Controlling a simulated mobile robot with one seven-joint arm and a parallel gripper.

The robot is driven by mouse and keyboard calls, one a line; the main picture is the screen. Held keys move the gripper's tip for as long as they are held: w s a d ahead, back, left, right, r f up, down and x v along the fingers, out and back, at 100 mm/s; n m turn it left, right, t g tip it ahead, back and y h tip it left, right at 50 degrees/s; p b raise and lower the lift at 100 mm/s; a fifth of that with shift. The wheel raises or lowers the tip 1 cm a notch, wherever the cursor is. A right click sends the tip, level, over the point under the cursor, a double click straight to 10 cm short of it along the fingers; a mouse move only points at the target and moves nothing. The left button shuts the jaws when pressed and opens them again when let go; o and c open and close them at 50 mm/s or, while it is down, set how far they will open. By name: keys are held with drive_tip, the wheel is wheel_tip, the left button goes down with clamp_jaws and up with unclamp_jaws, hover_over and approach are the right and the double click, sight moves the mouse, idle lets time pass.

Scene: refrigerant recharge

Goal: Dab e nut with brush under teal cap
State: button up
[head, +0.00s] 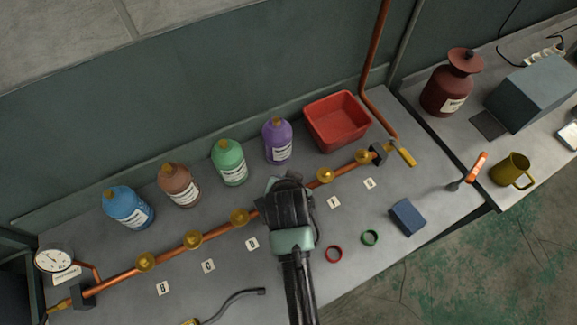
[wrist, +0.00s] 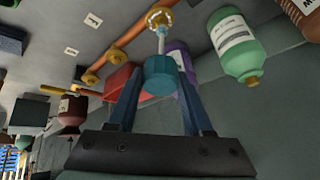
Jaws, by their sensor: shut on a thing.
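My gripper (wrist: 160,85) is shut on a teal cap (wrist: 160,76), with a pale brush stem (wrist: 161,42) extending from it. The brush end is at a brass nut (wrist: 159,17) on the copper pipe; pale flecks ring this nut, and exact contact is hard to tell. In the head view my gripper (head: 288,205) covers that stretch of pipe, right of the nut by label D (head: 252,244). The covered nut's label is hidden. Other nuts show at left (head: 146,262), (head: 193,239), (head: 239,217) and right (head: 326,174), (head: 362,156).
Blue (head: 125,208), brown (head: 178,187), green (head: 229,163) and purple (head: 277,142) bottles stand behind the pipe. A red bin (head: 337,121) is at back right. A red ring (head: 334,254), green ring (head: 370,238) and blue block (head: 407,218) lie in front.

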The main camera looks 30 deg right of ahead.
drive_tip(key=shift+s+f, duration=0.1)
wheel_tip(320, 180, up, 7)
drive_tip(key=p, duration=0.7)
idle(1.0)
